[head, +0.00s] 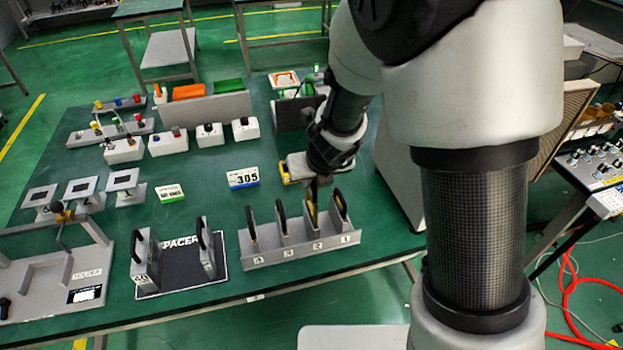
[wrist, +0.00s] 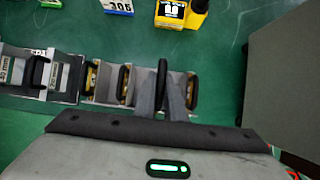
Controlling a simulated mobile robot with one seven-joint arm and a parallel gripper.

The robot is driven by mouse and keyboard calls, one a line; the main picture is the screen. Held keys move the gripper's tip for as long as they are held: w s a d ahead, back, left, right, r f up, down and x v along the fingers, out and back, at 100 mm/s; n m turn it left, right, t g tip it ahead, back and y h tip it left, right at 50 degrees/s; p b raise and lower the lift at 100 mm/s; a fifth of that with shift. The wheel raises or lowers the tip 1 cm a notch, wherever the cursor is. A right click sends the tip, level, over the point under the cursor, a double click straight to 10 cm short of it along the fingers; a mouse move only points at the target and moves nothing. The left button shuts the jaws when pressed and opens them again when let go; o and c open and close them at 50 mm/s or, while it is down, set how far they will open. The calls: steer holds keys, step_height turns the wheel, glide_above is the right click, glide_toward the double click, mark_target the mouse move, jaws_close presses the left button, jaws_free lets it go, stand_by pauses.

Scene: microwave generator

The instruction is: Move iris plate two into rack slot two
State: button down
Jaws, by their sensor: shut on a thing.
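The rack (head: 300,256) stands near the table's front edge, with slots labelled from 1 at the right to 4 at the left. Each slot shows a dark-rimmed plate. The plate I take as iris plate two (head: 311,208) is at slot two, upright, between plate one (head: 340,205) and plate three (head: 280,217). My gripper (head: 314,186) is shut on its top edge from above. In the wrist view the fingers (wrist: 168,98) close on this black-rimmed plate (wrist: 162,72). Its lower edge is hidden, so I cannot tell whether it is fully seated.
Spacer holders (head: 146,262) stand left of the rack on a black mat. A yellow device (head: 290,172) and a "305" display (head: 243,178) sit behind the rack. A large grey box (head: 400,180) is close on the right. The table between display and rack is clear.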

mark_target(311, 205)
steer(key=shift+f+b, duration=4.4)
steer(key=shift+f, duration=0.15)
steer(key=c, duration=1.7)
jaws_free()
steer(key=shift+c, duration=0.2)
